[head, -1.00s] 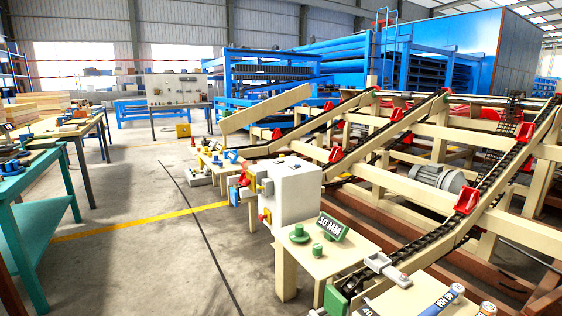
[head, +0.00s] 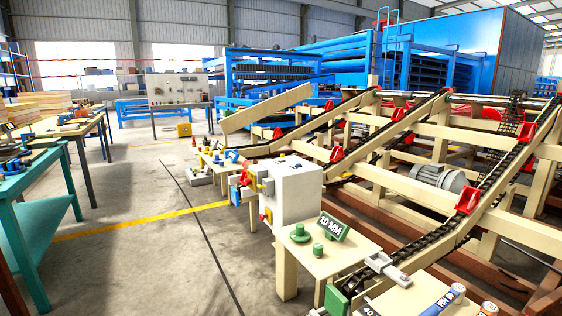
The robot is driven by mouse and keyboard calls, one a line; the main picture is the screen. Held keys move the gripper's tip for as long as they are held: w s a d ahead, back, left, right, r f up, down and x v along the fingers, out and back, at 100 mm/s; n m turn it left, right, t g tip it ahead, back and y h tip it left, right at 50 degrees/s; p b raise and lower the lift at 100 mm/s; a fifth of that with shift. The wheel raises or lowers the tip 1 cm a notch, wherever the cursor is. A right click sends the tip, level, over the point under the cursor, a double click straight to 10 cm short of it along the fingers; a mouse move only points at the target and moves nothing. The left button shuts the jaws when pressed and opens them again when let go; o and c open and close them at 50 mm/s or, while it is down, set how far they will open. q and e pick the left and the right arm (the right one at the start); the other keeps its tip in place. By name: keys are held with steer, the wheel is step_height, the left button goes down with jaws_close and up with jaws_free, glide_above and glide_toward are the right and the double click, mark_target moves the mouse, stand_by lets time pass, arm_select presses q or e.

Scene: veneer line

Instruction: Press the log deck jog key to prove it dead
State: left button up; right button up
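A light grey control box (head: 297,192) stands at the near end of the log deck (head: 445,190), in the middle of the head view. Small red and yellow parts show on its left side, with a red one (head: 266,216) low down and a yellow one (head: 266,187) higher up. The side face is seen at a steep angle, so I cannot tell which part is the jog key. Neither of my grippers is in view.
A small table (head: 325,262) with green knobs and a "10 MM" block (head: 333,226) stands in front of the box. A teal bench (head: 42,215) is at the left. The concrete floor (head: 150,255) between them is clear.

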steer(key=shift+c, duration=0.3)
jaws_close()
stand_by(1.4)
